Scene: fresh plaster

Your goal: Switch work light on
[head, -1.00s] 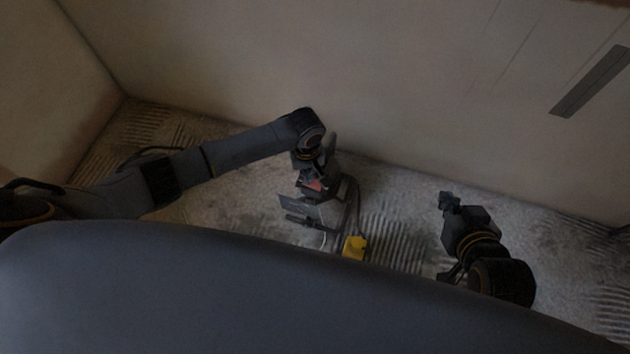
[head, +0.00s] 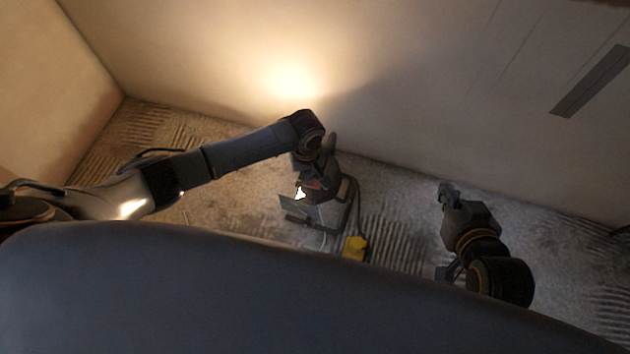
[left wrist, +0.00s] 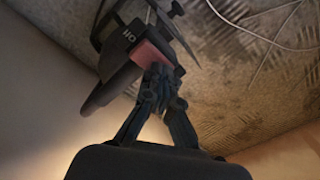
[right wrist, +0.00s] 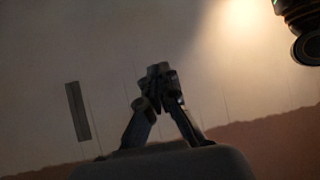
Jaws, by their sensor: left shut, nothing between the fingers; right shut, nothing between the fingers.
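The work light (head: 341,192), a dark lamp on a tubular stand, is on the floor near the wall. It is lit: a bright patch shows at its front, and a warm glow falls on the wall and my left arm. In the left wrist view, the dark lamp housing (left wrist: 110,72) carries a red switch (left wrist: 150,54). My left gripper (left wrist: 158,76) is shut and empty, its fingertips at the red switch; whether they touch cannot be told. My right gripper (head: 449,192) is shut and empty, to the right of the lamp; it also shows in the right wrist view (right wrist: 158,76).
A yellow object (head: 354,248) lies on the floor by the lamp stand, with a cable near it. The wall (head: 420,110) stands close behind the lamp. A dark grey strip (head: 592,82) is on the wall at right. The floor between lamp and right gripper is clear.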

